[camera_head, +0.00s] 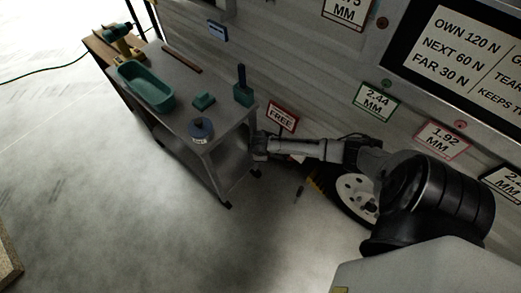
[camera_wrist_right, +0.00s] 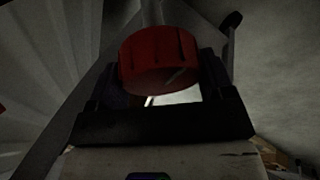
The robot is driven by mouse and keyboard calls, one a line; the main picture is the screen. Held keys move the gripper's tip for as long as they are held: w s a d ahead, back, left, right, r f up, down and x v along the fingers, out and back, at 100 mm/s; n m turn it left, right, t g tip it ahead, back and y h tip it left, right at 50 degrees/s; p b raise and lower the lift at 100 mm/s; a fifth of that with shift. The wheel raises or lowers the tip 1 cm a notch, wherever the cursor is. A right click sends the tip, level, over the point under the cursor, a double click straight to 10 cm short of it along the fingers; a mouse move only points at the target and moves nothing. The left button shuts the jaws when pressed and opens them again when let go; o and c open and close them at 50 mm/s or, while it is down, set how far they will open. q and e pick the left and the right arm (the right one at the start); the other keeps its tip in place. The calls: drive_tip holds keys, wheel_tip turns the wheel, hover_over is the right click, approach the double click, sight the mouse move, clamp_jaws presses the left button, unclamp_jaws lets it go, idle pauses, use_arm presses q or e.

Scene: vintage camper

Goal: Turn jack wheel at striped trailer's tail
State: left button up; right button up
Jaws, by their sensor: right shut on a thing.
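A red, ridged round wheel (camera_wrist_right: 158,60) sits between the two dark fingers of my right gripper (camera_wrist_right: 163,68) in the right wrist view. The gripper is shut on it, one finger on each side. In the head view my right arm reaches left, low along the trailer wall (camera_head: 305,80), and its gripper (camera_head: 260,145) ends beside the cart's near corner. The red wheel cannot be made out there. The trailer's road wheel (camera_head: 356,194), with a white rim, shows below my arm. My left gripper is not in view.
A grey metal cart (camera_head: 185,98) stands close to my right gripper. It carries a green tray (camera_head: 146,86), a blue round tin (camera_head: 201,130) and a green block with an upright handle (camera_head: 243,94). Signs hang on the wall, one reading FREE (camera_head: 283,119).

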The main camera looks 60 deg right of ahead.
drive_tip(key=m+p, duration=0.1)
drive_tip(key=p, duration=0.1)
drive_tip(key=m+h+p, duration=0.1)
drive_tip(key=m+p, duration=0.1)
drive_tip(key=p, duration=0.1)
drive_tip(key=shift+s+r+m+t+p, duration=0.1)
drive_tip(key=shift+r+m+t+p, duration=0.1)
drive_tip(key=shift+m+t+p, duration=0.1)
drive_tip(key=shift+f+m+h+p, duration=0.15)
drive_tip(key=shift+m+h+p, duration=0.25)
drive_tip(key=shift+m+p, duration=0.7)
drive_tip(key=shift+m, duration=0.5)
drive_tip(key=shift+f+h, duration=0.1)
drive_tip(key=shift+h, duration=0.2)
drive_tip(key=o, duration=0.9)
